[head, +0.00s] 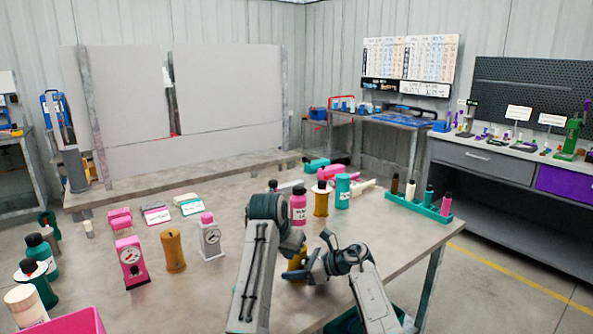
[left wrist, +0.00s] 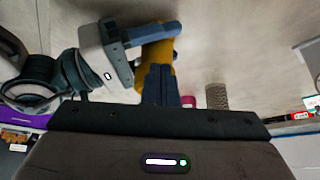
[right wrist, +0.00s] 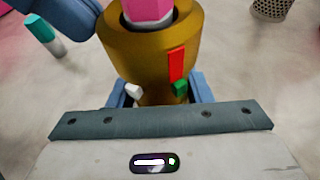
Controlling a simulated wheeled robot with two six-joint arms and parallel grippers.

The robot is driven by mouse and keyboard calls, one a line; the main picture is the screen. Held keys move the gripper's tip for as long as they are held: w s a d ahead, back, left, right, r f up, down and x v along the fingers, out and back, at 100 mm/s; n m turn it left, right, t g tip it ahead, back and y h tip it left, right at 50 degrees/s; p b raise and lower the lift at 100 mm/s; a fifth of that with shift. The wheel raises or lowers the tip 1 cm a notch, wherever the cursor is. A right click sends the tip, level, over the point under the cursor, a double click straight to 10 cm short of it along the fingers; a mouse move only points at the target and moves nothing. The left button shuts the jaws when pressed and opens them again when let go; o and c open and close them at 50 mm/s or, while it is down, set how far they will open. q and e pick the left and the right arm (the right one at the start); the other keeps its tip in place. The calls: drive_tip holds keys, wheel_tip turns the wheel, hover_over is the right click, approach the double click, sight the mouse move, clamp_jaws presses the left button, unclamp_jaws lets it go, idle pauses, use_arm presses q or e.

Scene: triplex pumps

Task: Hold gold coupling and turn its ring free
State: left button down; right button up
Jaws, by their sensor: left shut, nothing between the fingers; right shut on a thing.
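The gold coupling (head: 296,262) is held above the table between my two grippers. In the right wrist view the coupling (right wrist: 150,50) has a wide upper collar and a narrower lower part, with red, green and white marks. A pink piece (right wrist: 148,10) sits in its top opening. My right gripper (right wrist: 160,92) is shut on the lower part, one blue finger on each side. In the left wrist view my left gripper (left wrist: 158,86) is shut and empty, its fingers overlapping the coupling (left wrist: 160,58). I cannot tell whether they touch it. My arms partly hide the coupling in the head view.
Pink and teal bottles (head: 298,207) stand just behind my arms. Gauges (head: 130,262) and an orange-brown cylinder (head: 173,251) stand to the left. A teal tray (head: 418,212) is at the right edge. The grey table (head: 225,290) has clear room left of my arms.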

use_arm(q)
drive_tip(key=shift+w+a, duration=0.4)
drive_tip(key=shift+a, duration=0.05)
idle(0.3)
wheel_tip(320, 180, up, 6)
drive_tip(key=shift+s+a, duration=0.25)
drive_tip(key=shift+s, duration=0.05)
idle(0.7)
drive_tip(key=shift+d, duration=0.1)
wheel_tip(320, 180, down, 6)
drive_tip(key=s+d, duration=0.1)
drive_tip(key=d, duration=0.1)
drive_tip(key=shift+d, duration=0.3)
drive_tip(key=shift+s, duration=0.1)
